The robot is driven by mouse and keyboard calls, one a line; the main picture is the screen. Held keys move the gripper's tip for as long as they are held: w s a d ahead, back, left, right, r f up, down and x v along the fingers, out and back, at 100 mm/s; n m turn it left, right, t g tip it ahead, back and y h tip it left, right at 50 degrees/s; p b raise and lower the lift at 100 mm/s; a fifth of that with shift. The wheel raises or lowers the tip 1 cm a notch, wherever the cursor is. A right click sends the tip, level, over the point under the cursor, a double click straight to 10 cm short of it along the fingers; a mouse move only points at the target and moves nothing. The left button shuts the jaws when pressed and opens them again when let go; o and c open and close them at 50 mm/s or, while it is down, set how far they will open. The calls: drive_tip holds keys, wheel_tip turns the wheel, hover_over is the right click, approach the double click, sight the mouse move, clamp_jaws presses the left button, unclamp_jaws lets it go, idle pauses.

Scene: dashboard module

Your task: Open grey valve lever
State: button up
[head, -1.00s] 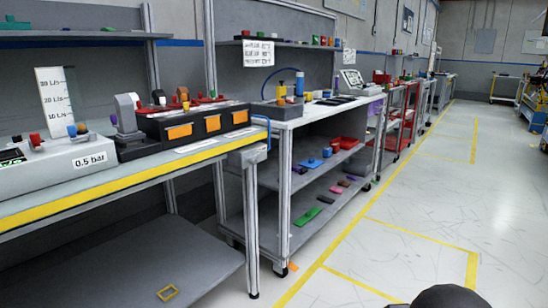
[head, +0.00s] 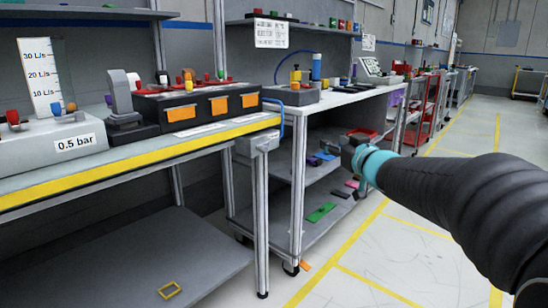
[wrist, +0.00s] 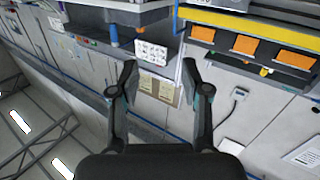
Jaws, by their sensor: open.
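A grey upright lever-like part (head: 119,92) stands on a black base on the left workbench, between the grey "0.5 bar" box and the black module. I cannot tell for sure that it is the valve lever, or whether it is open. The black module (head: 202,108) has orange labels and small coloured knobs on top; it also shows upside down at the upper right of the wrist view (wrist: 257,62). My gripper (wrist: 158,82) is open and empty, its fingers spread in front of the wall. In the head view my arm reaches in from the right, well away from the grey part.
The workbench (head: 130,162) has a yellow front edge and a low shelf holding a yellow frame (head: 170,290). A grey box (head: 45,146) marked "0.5 bar" sits at left. A second bench (head: 340,100) stands behind. The floor at right is clear.

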sight(266, 149)
drive_tip(key=w+a+f+n+g+y+b, duration=0.1)
drive_tip(key=w+a+f+n+g+y, duration=0.2)
drive_tip(key=a+f+n+g+y, duration=0.35)
drive_tip(key=shift+m+t+y, duration=0.45)
drive_tip(key=shift+m+y, duration=0.2)
drive_tip(key=x, duration=1.3)
drive_tip(key=shift+a+r+b, duration=0.2)
drive_tip(key=shift+a+b, duration=0.1)
drive_tip(key=shift+a, duration=0.2)
clamp_jaws()
